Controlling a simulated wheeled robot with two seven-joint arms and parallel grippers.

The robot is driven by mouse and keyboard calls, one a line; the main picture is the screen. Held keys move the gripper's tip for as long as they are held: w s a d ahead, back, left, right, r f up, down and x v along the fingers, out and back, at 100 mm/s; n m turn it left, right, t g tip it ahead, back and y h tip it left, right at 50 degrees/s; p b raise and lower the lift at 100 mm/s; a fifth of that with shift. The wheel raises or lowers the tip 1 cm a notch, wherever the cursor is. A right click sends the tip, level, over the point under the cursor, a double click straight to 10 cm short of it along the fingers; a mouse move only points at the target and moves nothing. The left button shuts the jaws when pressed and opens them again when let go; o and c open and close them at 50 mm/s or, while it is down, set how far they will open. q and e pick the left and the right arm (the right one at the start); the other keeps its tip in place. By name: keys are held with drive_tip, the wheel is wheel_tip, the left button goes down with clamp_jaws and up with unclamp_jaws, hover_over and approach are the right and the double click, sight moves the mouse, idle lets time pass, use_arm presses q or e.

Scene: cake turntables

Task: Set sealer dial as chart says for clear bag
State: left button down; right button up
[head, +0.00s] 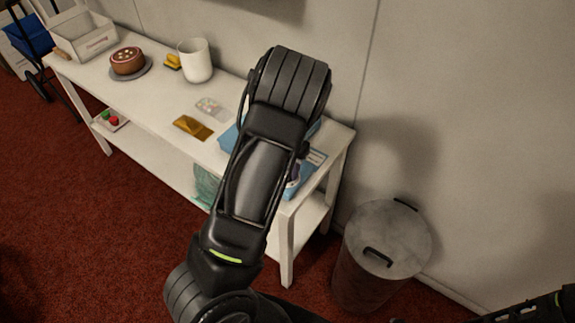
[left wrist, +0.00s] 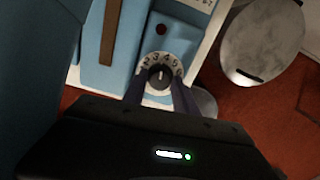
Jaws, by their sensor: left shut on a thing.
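The blue sealer (left wrist: 103,75) sits at the right end of the white table; in the head view my arm covers much of it. Its numbered dial (left wrist: 148,61) shows in the left wrist view, with a dark knob (left wrist: 160,73) at its centre. My left gripper (left wrist: 158,84) is shut on the knob, one finger on each side. Digits around 2 to 5 are readable; I cannot tell surely which one the knob's pale mark meets. A small pale, see-through bag (head: 211,107) lies on the table beside a gold bag (head: 193,127).
A cake (head: 128,61), a yellow object (head: 172,61), a white canister (head: 195,60) and a white box (head: 84,40) stand further left on the table. A lidded grey bin (head: 388,238) stands right of it. A wall runs behind.

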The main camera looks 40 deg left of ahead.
use_arm(q)
drive_tip(key=shift+n, duration=1.6)
drive_tip(key=c, duration=1)
unclamp_jaws()
